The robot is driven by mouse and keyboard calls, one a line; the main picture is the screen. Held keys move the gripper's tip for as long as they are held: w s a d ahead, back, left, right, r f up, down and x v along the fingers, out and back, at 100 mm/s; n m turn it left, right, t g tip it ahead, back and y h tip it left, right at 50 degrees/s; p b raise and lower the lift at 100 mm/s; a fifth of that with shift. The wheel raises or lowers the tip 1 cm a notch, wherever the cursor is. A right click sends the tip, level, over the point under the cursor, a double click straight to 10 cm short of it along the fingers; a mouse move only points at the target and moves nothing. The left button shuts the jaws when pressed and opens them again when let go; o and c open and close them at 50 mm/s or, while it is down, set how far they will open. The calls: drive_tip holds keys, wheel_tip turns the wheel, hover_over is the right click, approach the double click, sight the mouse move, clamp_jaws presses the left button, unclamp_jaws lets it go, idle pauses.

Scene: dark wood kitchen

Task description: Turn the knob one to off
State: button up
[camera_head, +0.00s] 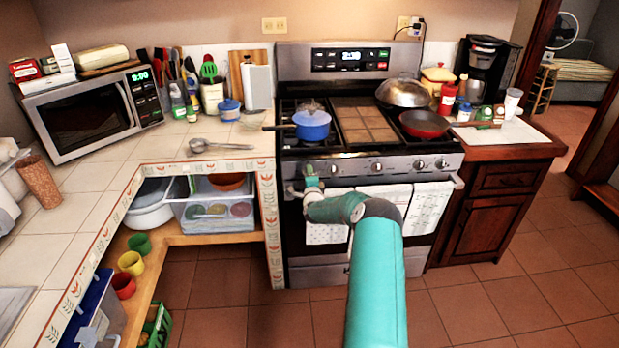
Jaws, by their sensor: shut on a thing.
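The stove (355,168) stands in the middle of the back wall with a row of round silver knobs along its front panel. My arm reaches forward to the left end of that panel. My gripper (309,171) is at the leftmost knob and shut on it. That knob is mostly hidden by the gripper, so its angle cannot be told. The other knobs stay uncovered, among them one just right of the gripper (333,168) and one near the panel's middle (376,166).
A blue pot (312,126) sits on the left burner above my gripper, its handle pointing left. A red pan (424,124) is on the right burner. Towels (428,207) hang from the oven handle below the knobs. The tiled floor (490,290) at right is clear.

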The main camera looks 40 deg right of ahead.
drive_tip(key=o, duration=1)
drive_tip(key=shift+c, duration=0.2)
drive_tip(key=shift+s+a, duration=0.1)
drive_tip(key=v, duration=1.3)
drive_tip(key=shift+s+a, duration=0.2)
